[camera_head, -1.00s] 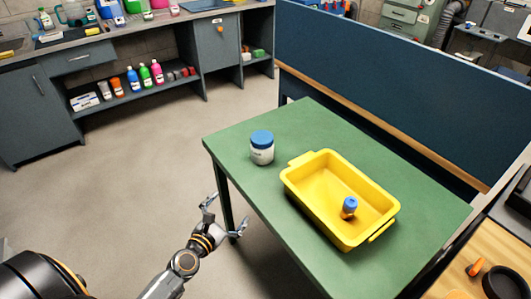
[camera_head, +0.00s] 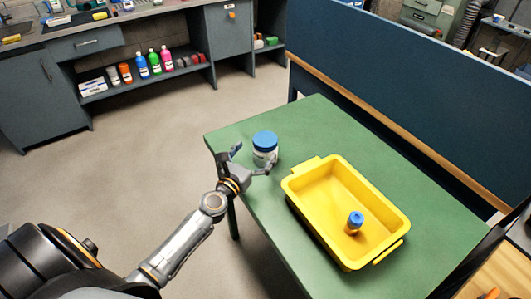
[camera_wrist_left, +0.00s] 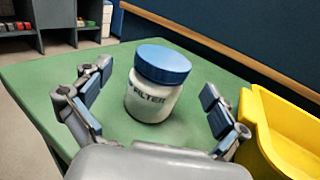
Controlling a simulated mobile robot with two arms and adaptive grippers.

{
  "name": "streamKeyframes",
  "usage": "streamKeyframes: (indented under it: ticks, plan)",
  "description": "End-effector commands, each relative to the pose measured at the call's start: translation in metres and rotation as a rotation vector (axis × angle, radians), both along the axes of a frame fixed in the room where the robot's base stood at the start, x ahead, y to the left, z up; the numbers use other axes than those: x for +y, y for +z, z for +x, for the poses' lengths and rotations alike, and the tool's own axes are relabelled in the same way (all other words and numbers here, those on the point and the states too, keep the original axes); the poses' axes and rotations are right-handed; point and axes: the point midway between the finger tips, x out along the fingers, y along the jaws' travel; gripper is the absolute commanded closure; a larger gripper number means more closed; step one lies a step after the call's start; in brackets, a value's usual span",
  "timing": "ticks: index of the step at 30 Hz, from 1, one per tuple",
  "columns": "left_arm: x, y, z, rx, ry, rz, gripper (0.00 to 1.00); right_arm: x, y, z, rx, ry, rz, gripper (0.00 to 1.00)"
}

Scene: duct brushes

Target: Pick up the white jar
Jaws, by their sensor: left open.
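The white jar (camera_head: 265,155) has a blue lid and stands upright near the left corner of the green table. My left gripper (camera_head: 251,160) is at the near side of the jar. In the left wrist view the left gripper (camera_wrist_left: 155,108) is open, with one finger to each side of the jar and visible gaps between the fingers and the jar. My right gripper is not in view.
A yellow tray (camera_head: 300,207) sits on the green table (camera_head: 317,120) right of the jar, close to the gripper's right finger. A blue partition (camera_head: 400,80) runs behind the table.

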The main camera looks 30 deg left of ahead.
Motion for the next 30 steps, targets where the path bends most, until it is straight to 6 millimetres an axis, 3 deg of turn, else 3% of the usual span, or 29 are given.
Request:
streamKeyframes:
  ticks: [6, 12, 19, 30]
  plan:
    - [-0.004, -0.003, 0.031, -0.002, -0.001, 0.003, 0.03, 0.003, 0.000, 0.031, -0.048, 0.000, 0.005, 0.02]
    - [-0.004, -0.003, 0.050, -0.001, -0.001, 0.001, 0.03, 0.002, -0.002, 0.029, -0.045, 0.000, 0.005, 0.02]
    - [-0.004, -0.003, 0.050, -0.001, -0.001, 0.001, 0.03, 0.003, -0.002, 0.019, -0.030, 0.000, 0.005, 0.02]
    - [-0.004, -0.003, 0.050, 0.000, 0.000, 0.001, 0.78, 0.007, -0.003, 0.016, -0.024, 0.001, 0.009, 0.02]
